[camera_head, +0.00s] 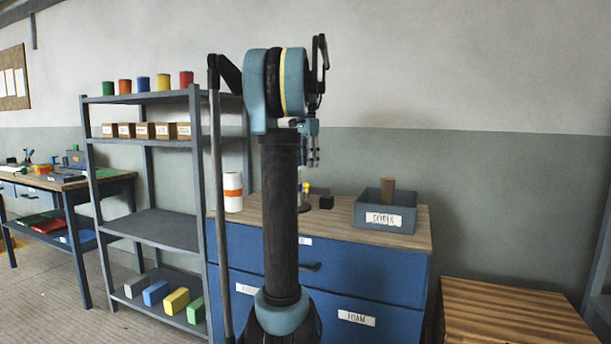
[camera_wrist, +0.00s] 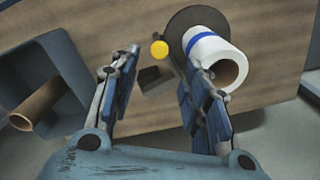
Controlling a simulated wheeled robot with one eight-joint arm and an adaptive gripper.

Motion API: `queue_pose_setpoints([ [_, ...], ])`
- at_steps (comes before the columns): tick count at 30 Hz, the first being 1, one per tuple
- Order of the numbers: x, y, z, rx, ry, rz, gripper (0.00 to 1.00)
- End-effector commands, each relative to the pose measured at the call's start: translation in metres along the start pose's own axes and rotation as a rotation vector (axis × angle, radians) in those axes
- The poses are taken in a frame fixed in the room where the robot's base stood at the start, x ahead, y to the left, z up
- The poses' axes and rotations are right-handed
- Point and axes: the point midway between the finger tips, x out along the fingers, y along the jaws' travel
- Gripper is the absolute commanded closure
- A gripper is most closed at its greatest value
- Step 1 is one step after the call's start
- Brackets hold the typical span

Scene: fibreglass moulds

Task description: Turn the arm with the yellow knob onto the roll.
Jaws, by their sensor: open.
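The yellow knob (camera_wrist: 159,50) shows between my fingertips in the wrist view, left of the roll; its depth below them is hard to judge. In the head view the knob (camera_head: 306,187) is just below my gripper (camera_head: 312,163). The roll (camera_wrist: 206,47), white with a blue band and a brown core, stands on a dark round base (camera_wrist: 183,20). The knob's arm is barely visible, so its link to the base is unclear. My gripper (camera_wrist: 160,60) is open and empty, pointing down; its right finger overlaps the roll's edge in the picture. My own arm hides the roll in the head view.
A small dark block (camera_head: 326,202) sits beside the base. A grey bin (camera_head: 384,219) with a cardboard tube (camera_head: 388,190) stands to the right on the wooden cabinet top (camera_head: 345,214). A white roll with an orange band (camera_head: 233,192) stands at the left. A shelf (camera_head: 152,230) is further left.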

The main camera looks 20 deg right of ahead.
Motion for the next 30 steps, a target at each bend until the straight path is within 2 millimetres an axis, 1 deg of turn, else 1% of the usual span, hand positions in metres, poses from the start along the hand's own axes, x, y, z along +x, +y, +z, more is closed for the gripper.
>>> queue_pose_setpoints([
  [1,-0.009,0.000,0.000,0.000,0.000,0.000,0.57],
  [3,-0.019,0.000,0.000,0.000,0.000,0.000,0.57],
  [9,-0.037,0.000,0.000,0.000,0.000,0.000,0.57],
  [13,-0.041,0.000,0.000,0.000,0.000,0.000,0.57],
  [20,-0.041,0.000,0.000,0.000,0.000,0.000,0.57],
  [23,-0.041,0.001,-0.001,0.009,-0.002,-0.001,0.78],
  [24,-0.040,0.002,-0.002,0.024,-0.006,-0.004,0.87],
  [26,-0.039,0.007,-0.006,0.066,-0.017,-0.012,1.00],
  [29,-0.036,0.021,-0.017,0.194,-0.052,-0.034,1.00],
  [30,-0.035,0.028,-0.022,0.261,-0.072,-0.046,1.00],
])
